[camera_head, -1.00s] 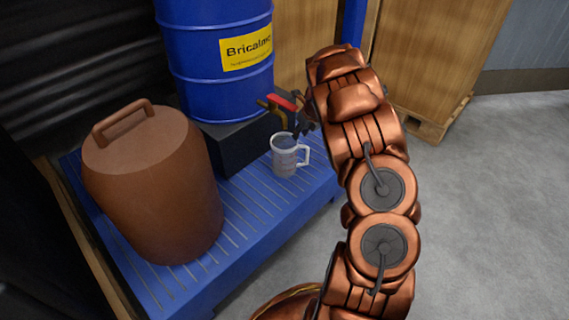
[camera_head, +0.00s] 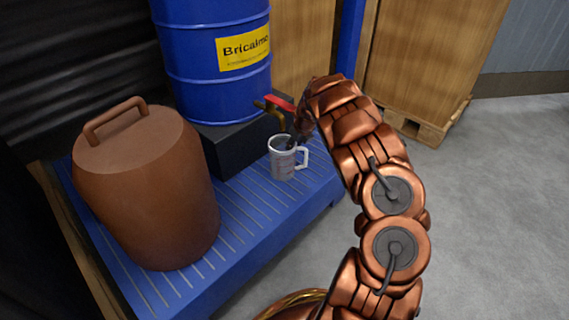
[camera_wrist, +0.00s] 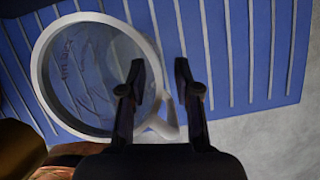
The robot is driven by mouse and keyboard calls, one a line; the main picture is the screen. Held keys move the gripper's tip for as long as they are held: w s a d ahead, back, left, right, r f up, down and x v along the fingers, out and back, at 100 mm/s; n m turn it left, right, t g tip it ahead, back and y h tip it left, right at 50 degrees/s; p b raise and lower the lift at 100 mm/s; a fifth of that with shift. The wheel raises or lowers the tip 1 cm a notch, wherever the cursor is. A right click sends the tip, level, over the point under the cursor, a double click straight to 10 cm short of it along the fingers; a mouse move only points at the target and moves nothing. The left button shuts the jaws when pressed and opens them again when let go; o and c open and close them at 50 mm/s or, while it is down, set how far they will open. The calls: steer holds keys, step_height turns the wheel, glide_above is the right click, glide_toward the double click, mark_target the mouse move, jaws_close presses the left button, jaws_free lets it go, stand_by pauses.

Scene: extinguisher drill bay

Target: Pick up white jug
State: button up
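The white jug (camera_head: 283,158) stands upright under the drum's tap on the blue slatted platform, its handle to the right. In the wrist view I look down into the jug (camera_wrist: 42,75) through its round mouth, with its handle at the lower right. My gripper (camera_wrist: 160,76) is open, pointing down at the handle side of the rim. One finger overlaps the mouth and the other lies outside the rim, right of the handle. I cannot tell how deep the fingers reach. In the head view my gripper (camera_head: 297,136) is partly hidden by my arm.
The blue drum (camera_head: 215,75) with its red-handled tap (camera_head: 280,104) stands on a black block (camera_head: 230,150) close behind the jug. A brown canister (camera_head: 147,190) stands left on the blue platform (camera_head: 255,222). Wooden crates (camera_head: 435,50) are behind; the grey floor at right is clear.

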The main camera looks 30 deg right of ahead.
jaws_close()
stand_by(0.3)
stand_by(0.5)
